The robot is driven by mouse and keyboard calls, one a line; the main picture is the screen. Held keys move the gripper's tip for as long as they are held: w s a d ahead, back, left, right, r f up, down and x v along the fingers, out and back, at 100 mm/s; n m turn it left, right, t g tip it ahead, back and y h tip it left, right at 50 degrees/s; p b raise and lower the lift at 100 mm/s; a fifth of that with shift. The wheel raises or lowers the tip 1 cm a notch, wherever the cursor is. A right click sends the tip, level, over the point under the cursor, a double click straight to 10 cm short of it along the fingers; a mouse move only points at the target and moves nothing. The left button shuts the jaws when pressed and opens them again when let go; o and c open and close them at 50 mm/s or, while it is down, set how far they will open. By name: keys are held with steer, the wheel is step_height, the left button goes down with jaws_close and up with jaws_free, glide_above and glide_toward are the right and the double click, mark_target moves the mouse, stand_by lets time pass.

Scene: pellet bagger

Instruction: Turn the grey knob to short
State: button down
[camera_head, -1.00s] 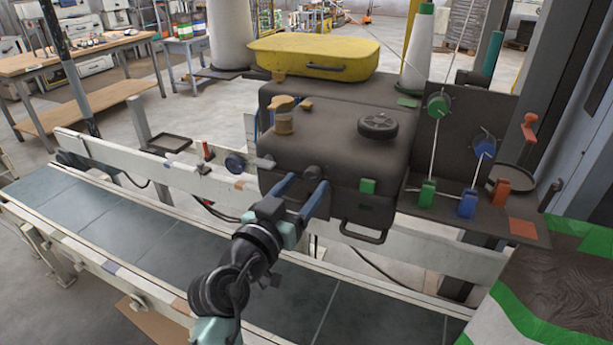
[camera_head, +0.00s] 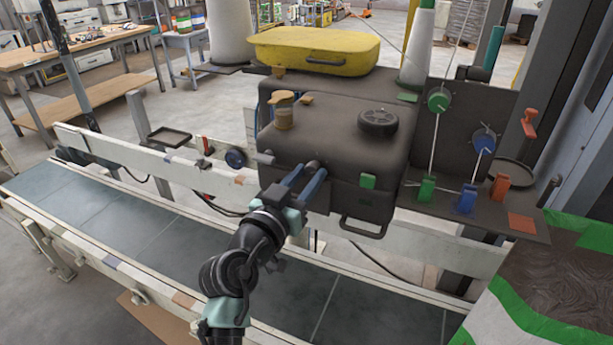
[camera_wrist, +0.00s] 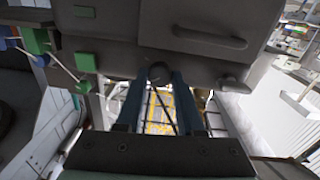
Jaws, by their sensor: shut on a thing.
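The grey knob (camera_head: 313,164) is a small dark round knob on the front of the dark machine box (camera_head: 375,160). In the wrist view the knob (camera_wrist: 159,70) sits between my two blue fingertips. My gripper (camera_head: 306,170) is shut on the knob, with a finger on either side. The fingers hide part of the knob. I cannot read any position marks, so its setting cannot be told.
A handle (camera_head: 362,228) and a green block (camera_head: 367,181) are on the box front, right of my gripper. A black round knob (camera_head: 378,121) and a yellow lid (camera_head: 315,52) are on top. The conveyor (camera_head: 170,240) runs below my arm.

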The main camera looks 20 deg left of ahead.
steer(key=shift+n, duration=0.3)
steer(key=n, duration=0.5)
steer(key=n+p, duration=0.1)
steer(key=n, duration=0.5)
steer(key=shift+f+n, duration=0.1)
steer(key=shift+n, duration=0.3)
stand_by(0.4)
steer(key=c, duration=0.5)
jaws_free()
